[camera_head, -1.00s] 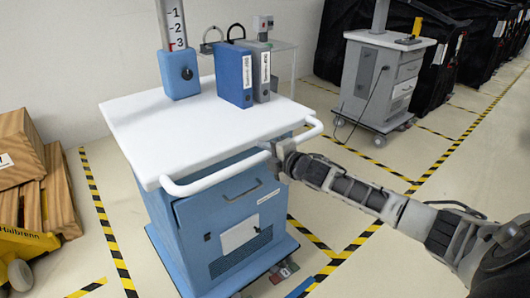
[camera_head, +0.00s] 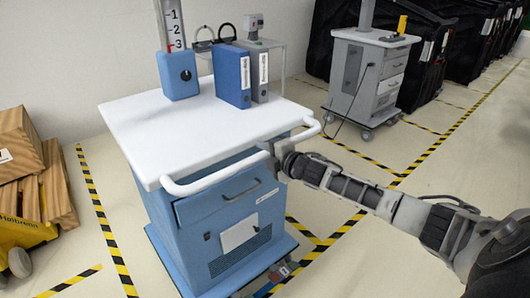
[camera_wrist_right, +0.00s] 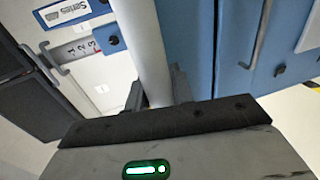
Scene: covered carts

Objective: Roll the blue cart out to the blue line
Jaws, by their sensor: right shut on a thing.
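The blue cart (camera_head: 225,205) stands upright with a white top (camera_head: 190,130) and a white push handle (camera_head: 215,178) along its near side. My right gripper (camera_head: 272,152) is shut on this handle near its right part. In the right wrist view the handle's white bar (camera_wrist_right: 145,45) runs down between the fingers (camera_wrist_right: 165,93), with the cart's blue front beside it. My left gripper is not in view.
Blue and grey binders (camera_head: 232,75) and a blue block with a numbered post (camera_head: 178,75) stand on the cart. Wooden crates on a yellow trolley (camera_head: 20,228) are at left. A grey cart (camera_head: 365,75) and black covered carts (camera_head: 430,60) stand behind right. Floor at right is open.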

